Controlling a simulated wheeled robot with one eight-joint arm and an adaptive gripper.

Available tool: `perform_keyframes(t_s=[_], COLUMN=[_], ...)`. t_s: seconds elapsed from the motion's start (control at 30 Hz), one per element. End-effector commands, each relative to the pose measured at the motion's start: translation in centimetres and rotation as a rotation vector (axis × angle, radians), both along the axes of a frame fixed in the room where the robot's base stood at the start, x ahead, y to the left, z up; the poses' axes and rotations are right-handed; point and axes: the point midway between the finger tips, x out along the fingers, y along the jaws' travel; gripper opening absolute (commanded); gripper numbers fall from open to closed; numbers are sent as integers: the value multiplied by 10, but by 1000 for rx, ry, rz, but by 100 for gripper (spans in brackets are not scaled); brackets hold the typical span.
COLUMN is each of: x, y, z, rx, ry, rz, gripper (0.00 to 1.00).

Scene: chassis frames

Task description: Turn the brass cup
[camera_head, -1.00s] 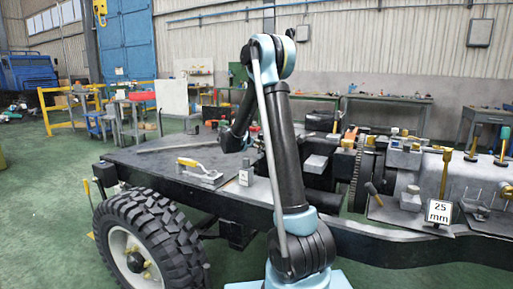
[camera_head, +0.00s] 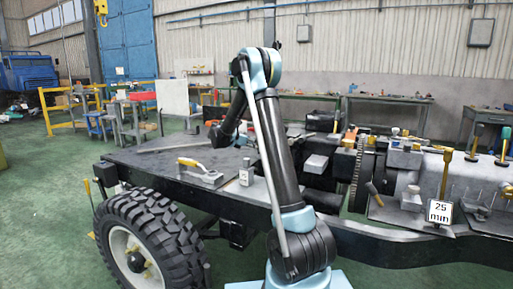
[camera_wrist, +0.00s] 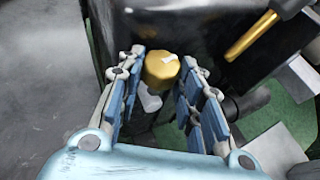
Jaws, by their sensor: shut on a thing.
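The brass cup (camera_wrist: 161,70) is a small gold-coloured round piece with a pale mark on its top, in the upper middle of the wrist view. My gripper (camera_wrist: 165,64) has its two blue-padded fingers on either side of it and is shut on it. A small pale part shows just below the cup, between the fingers. I cannot make out the cup or my fingertips in the head view, where my arm leans over the chassis.
The dark chassis deck (camera_head: 150,156) carries a yellow-handled tool (camera_head: 200,170) and a small grey block (camera_head: 246,173). A big tyre (camera_head: 150,240) stands at its near left. A "25 mm" sign (camera_head: 440,212) stands at right. In the wrist view, a brass rod (camera_wrist: 250,36) lies right of the cup.

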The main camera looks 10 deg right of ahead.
Motion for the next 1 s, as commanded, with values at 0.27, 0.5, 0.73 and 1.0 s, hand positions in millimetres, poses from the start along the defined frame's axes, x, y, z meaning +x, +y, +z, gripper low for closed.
perform_keyframes(t_s=[0.27,0.5,0.73,1.0], x=[7,8,8,8], y=[5,5,5,4], z=[1,1,1,1], rx=[0,0,-1,-1], ry=[-2,-3,-3,-3], rz=[-123,-166,-168,-169], gripper=[10,10,10,54])
